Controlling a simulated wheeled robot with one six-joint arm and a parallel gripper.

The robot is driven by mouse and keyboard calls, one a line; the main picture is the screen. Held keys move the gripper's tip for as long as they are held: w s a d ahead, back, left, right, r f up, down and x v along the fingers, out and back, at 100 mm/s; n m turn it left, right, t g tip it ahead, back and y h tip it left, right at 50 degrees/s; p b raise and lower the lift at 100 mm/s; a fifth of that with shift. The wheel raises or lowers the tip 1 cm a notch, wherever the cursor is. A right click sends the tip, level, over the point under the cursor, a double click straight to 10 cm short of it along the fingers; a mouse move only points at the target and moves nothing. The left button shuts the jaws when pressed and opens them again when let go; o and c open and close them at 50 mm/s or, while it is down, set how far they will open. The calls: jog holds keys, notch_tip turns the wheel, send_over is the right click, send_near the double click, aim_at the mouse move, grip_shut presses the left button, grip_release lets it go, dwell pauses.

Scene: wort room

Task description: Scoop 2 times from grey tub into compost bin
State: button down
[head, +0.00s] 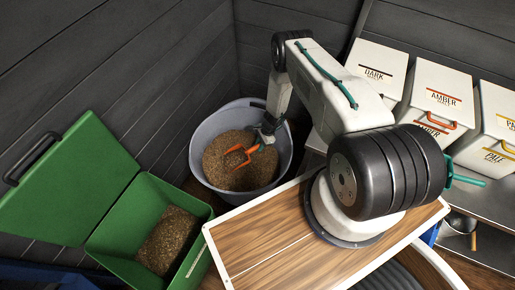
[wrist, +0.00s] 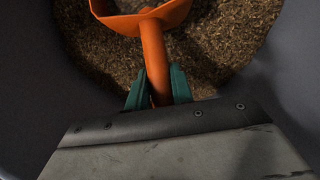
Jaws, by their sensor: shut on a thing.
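The grey tub (head: 203,128) stands at the back middle in the head view and holds brown grain (head: 221,162). An orange scoop (head: 237,157) is in the tub at the level of the grain. My gripper (wrist: 159,86) is shut on the scoop's handle, with a green finger on each side of it in the wrist view. The scoop's head (wrist: 128,20) is cut off by the top edge there, and some brown grain shows within its rim. The green compost bin (head: 122,215) stands at the front left with its lid (head: 70,180) open and brown matter (head: 168,240) inside.
Dark plank walls (head: 130,60) close in behind the tub and bin. White labelled containers (head: 436,98) stand on a grey shelf at the right. A metal pail (head: 458,225) is below them. The tub's wall (wrist: 30,110) is close around my gripper.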

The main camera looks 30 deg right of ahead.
jog(key=shift+y, duration=0.3)
jog(key=v, duration=0.7)
jog(key=a+v, duration=0.1)
jog(key=v, duration=0.2)
jog(key=shift+w+r, duration=0.1)
jog(key=shift+r, duration=0.3)
notch_tip(320, 180, up, 6)
jog(key=y, duration=0.1)
jog(key=shift+d, duration=0.25)
jog(key=shift+r, duration=0.1)
